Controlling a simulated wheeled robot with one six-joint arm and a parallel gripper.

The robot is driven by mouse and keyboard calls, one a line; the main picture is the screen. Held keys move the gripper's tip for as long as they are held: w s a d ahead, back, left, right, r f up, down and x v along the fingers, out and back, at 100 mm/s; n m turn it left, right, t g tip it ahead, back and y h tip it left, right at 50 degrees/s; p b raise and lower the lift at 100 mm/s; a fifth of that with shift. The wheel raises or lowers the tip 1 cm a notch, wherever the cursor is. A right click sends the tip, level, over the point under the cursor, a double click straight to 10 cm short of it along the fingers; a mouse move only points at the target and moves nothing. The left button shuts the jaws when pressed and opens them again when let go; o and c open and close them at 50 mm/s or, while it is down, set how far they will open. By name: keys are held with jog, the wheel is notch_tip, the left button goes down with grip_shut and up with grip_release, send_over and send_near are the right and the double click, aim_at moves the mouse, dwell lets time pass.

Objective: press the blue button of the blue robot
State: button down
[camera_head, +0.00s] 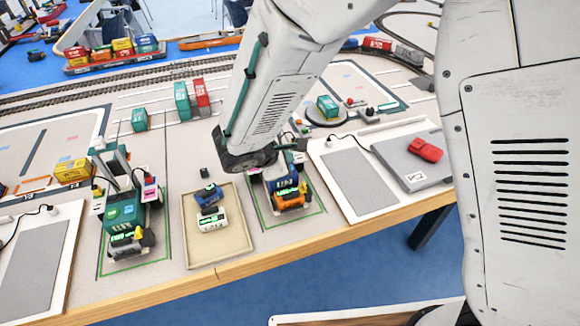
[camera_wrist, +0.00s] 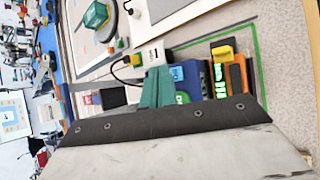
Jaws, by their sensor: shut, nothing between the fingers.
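The blue robot (camera_head: 285,184) stands within a green outline on the table, its blue body above an orange part. My arm's dark end hides part of it in the head view. It also shows in the wrist view (camera_wrist: 195,82), with a green-lit panel and orange part on its right. A light blue patch (camera_wrist: 178,74) shows on its body; I cannot tell whether this is the blue button. My gripper (camera_wrist: 158,70), with teal fingers, is shut and empty. Its fingers overlap the body's left side in the wrist view; contact cannot be told.
A similar green robot (camera_head: 122,212) stands at the left. A beige tray (camera_head: 222,252) with small blue and white items lies between the two robots. A grey pad (camera_head: 393,152) with a red toy car (camera_head: 425,150) lies at the right. Train tracks cross the back.

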notch_tip(320, 180, up, 6)
jog(key=shift+f, duration=0.1)
dwell(0.7)
dwell(0.3)
jog(key=s+d+r+m+g+y, duration=0.2)
jog(key=s+d+r+m+g, duration=0.1)
jog(key=s+d+r+m, duration=0.4)
jog(key=s+d+r+m+g+y, duration=0.3)
jog(key=s+d+r+m, duration=0.4)
jog(key=s+d+m, duration=0.5)
jog(key=s+d, duration=0.4)
jog(key=s, duration=0.3)
jog(key=shift+s+y, duration=0.2)
jog(key=shift+y, duration=0.1)
jog(key=shift+d, duration=0.1)
